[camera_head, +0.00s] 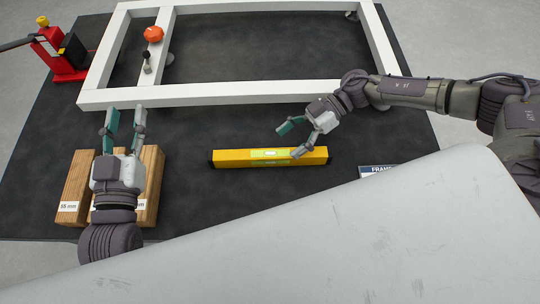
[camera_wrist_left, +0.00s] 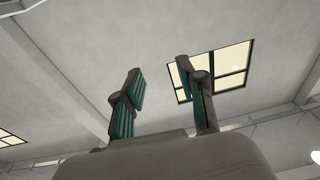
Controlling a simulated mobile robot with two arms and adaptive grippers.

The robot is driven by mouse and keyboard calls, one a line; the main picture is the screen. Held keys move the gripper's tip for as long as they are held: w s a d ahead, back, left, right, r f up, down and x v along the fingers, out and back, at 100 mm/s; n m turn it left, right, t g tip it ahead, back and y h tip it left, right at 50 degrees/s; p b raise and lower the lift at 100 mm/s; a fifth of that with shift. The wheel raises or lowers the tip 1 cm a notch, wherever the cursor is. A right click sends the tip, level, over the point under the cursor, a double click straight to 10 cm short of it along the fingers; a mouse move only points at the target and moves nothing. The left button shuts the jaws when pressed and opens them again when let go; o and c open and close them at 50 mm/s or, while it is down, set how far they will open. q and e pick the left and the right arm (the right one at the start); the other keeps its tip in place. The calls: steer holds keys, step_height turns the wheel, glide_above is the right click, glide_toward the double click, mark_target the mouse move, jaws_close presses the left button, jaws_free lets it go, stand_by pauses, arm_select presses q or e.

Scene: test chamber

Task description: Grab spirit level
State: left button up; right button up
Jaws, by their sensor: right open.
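The spirit level (camera_head: 235,158) is a yellow bar with black ends and a pale green label in its middle. It lies flat on the dark mat in the head view. My right gripper (camera_head: 288,141) is open above the right half of the level, with its fingers pointing left; I cannot tell whether a fingertip touches it. My left gripper (camera_head: 123,112) is open and empty, left of the level, above the wooden blocks with its fingers toward the white frame. In the left wrist view its two fingers (camera_wrist_left: 157,82) stand apart against the ceiling, and no level shows.
Wooden blocks (camera_head: 76,186) with size labels stand under my left gripper. A white frame (camera_head: 210,94) lies behind the level, with an orange knob (camera_head: 153,34) on it. A red tool (camera_head: 60,55) is at the back left. A label card (camera_head: 376,171) lies right of the level.

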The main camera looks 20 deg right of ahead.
mark_target(274, 149)
steer(key=shift+x, duration=0.85)
steer(key=x, duration=0.1)
steer(key=b+x, duration=0.1)
steer(key=x, duration=0.1)
steer(key=b+x, duration=0.1)
steer(key=shift+w+a, duration=0.25)
steer(key=shift+a, duration=0.15)
arm_select(q)
steer(key=s+r+t+h, duration=0.2)
steer(key=s+r+t, duration=0.1)
steer(key=r+t, duration=0.3)
step_height(274, 149, up, 3)
steer(key=shift+s+d+f, duration=0.2)
steer(key=shift+s, duration=0.05)
arm_select(e)
steer(key=shift+c, duration=0.4)
jaws_close()
